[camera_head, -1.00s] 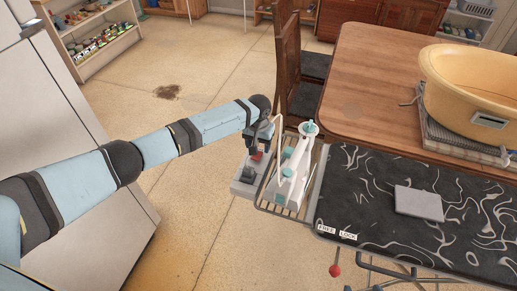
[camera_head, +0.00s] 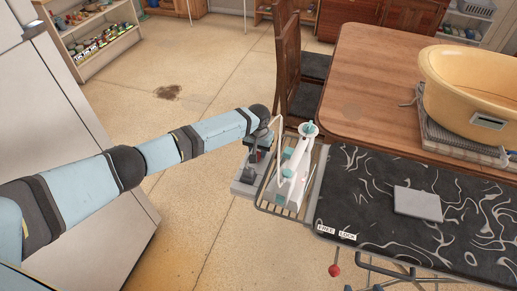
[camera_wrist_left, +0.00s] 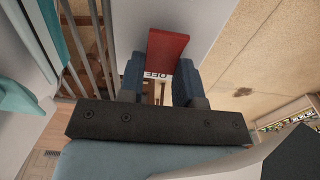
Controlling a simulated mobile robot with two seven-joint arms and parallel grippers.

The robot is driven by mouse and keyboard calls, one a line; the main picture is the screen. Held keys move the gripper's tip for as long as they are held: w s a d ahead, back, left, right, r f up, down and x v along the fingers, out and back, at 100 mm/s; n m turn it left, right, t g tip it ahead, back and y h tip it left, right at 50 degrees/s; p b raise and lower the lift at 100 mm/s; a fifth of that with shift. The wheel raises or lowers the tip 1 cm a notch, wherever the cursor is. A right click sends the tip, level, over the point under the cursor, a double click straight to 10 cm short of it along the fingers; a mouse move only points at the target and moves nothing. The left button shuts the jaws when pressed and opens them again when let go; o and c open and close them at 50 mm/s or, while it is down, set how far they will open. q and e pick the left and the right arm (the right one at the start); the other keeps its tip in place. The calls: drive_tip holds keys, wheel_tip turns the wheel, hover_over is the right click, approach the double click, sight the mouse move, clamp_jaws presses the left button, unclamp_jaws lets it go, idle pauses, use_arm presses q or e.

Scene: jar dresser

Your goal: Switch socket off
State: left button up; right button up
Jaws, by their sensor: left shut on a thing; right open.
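The socket (camera_head: 243,188) is a grey box on the left end of the ironing board, beside the iron rest. A dark part (camera_head: 248,174) shows on its top. My left gripper (camera_head: 254,157) is down over the far part of the socket. In the left wrist view, its two blue fingers (camera_wrist_left: 160,80) are at either side of the lower part of a red switch (camera_wrist_left: 167,48) on the pale socket face (camera_wrist_left: 212,30). Small white lettering shows at the switch's lower edge, partly hidden and not clearly readable. My right gripper is not in view.
A white and teal iron (camera_head: 296,160) stands on the wire rest (camera_head: 270,208), close to the right of my left gripper. The patterned ironing board (camera_head: 375,200) carries a grey folded piece (camera_head: 418,203). A wooden table (camera_head: 385,75) and chair (camera_head: 287,60) stand behind.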

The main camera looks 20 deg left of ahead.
use_arm(q)
drive_tip(key=t+p, duration=0.2)
drive_tip(key=p, duration=0.1)
drive_tip(key=shift+s+r, duration=0.35)
drive_tip(key=shift+s, duration=0.05)
drive_tip(key=shift+f+t+p, duration=0.1)
drive_tip(key=shift+t+p, duration=0.25)
drive_tip(key=shift+t, duration=0.15)
drive_tip(key=o, duration=0.9)
drive_tip(key=v, duration=1.3)
drive_tip(key=shift+s+a+r+b, duration=0.1)
drive_tip(key=shift+r+b, duration=0.25)
